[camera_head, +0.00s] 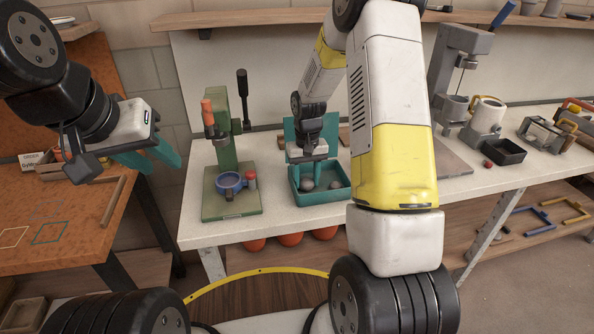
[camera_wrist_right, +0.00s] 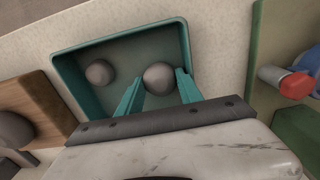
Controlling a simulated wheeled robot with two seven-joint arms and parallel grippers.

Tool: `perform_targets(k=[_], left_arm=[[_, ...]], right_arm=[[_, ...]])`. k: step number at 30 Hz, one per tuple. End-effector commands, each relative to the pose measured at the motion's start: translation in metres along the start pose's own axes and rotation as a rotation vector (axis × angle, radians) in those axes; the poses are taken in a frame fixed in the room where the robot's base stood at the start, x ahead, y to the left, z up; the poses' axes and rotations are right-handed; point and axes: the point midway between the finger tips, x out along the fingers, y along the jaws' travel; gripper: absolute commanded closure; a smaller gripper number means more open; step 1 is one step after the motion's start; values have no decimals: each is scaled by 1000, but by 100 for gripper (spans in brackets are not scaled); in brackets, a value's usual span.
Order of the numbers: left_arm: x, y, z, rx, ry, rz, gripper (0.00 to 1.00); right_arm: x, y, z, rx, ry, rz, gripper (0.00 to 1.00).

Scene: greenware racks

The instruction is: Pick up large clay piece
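A teal tray (camera_head: 325,200) on the bench holds two round grey clay pieces. The larger clay piece (camera_wrist_right: 160,77) lies between the fingertips of my right gripper (camera_wrist_right: 161,82) in the right wrist view; in the head view it is the left piece (camera_head: 307,184). The smaller clay piece (camera_wrist_right: 99,72) lies to its left in the wrist view and on the right in the head view (camera_head: 335,184). My right gripper is open, pointing down into the tray; I cannot tell whether a finger touches the clay. My left gripper (camera_head: 162,163) hangs open and empty at the left.
A green press (camera_head: 226,160) with a blue ring stands left of the tray. My right arm hides part of the bench. A small black tray (camera_head: 504,152), a white mug (camera_head: 488,112) and a grey stand (camera_head: 458,70) are at the right. A brown table (camera_head: 60,220) stands left.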

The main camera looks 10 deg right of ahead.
Motion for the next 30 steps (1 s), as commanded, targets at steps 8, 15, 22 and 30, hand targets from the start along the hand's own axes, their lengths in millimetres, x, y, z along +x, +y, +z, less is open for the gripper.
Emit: perform_targets(k=[8,15,22,30], left_arm=[[0,0,0,0,0,0,64],[0,0,0,0,0,0,64],[0,0,0,0,0,0,64],[0,0,0,0,0,0,64]], right_arm=[[0,0,0,0,1,0,100],[-24,0,-2,0,6,0,100],[-71,0,-1,1,5,0,100],[-99,0,0,-1,2,-1,100]])
